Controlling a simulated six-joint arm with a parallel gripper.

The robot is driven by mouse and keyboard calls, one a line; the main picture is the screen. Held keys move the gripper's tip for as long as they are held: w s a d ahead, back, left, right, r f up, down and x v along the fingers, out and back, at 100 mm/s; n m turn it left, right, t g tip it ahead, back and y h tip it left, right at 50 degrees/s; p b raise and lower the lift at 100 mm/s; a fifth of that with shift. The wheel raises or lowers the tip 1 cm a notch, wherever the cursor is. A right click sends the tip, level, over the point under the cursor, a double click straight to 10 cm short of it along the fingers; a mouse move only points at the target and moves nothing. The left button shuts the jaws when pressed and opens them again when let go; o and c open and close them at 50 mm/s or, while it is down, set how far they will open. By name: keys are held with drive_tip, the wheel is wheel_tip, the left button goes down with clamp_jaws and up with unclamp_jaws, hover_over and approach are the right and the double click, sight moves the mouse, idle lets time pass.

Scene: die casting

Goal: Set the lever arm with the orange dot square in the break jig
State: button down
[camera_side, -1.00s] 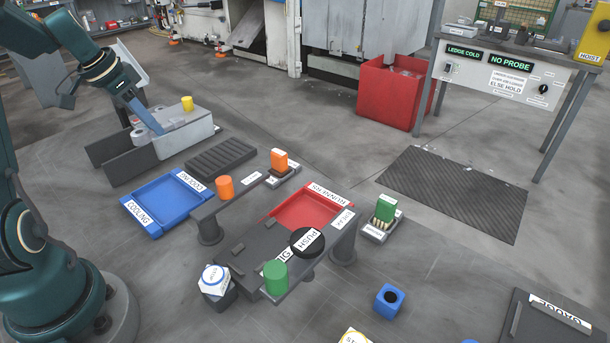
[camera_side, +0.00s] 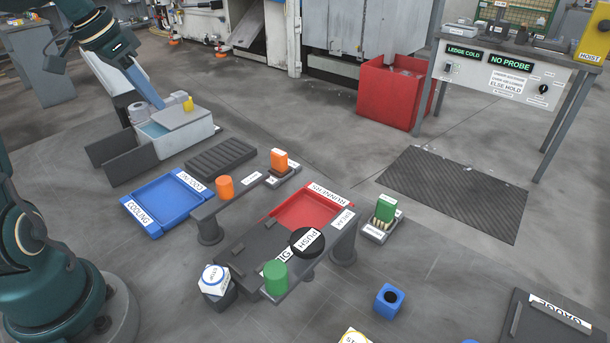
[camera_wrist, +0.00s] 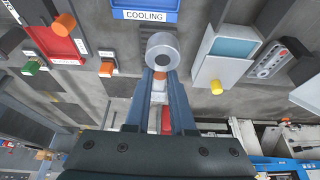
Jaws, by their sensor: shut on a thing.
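My gripper (camera_wrist: 163,88) is shut on a grey metal part, the lever arm (camera_wrist: 163,50), whose round hollow hub shows past the fingertips in the wrist view. A small orange-red patch shows between the fingers; I cannot tell whether it is the dot. In the side view the grey part (camera_side: 137,113) is at the left of the tank, by my gripper's fingers, partly hidden.
The tank (camera_side: 196,133) with blue inside and a yellow knob stands beside the held part. A blue COOLING tray (camera_side: 165,203), a dark ribbed rack (camera_side: 221,158), an orange cylinder on a raised bar (camera_side: 224,187) and a red RUNNERS tray (camera_side: 305,207) lie between tank and jig.

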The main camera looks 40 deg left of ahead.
drive_tip(key=w+d, duration=0.3)
drive_tip(key=d, duration=1.3)
hover_over(267, 245)
drive_tip(key=s, duration=0.1)
wheel_tip(267, 245, down, 6)
drive_tip(key=shift+s+f, duration=0.2)
drive_tip(key=shift+f, duration=3.5)
drive_tip(key=shift+f, duration=0.55)
drive_tip(key=shift+c, duration=1.8)
unclamp_jaws()
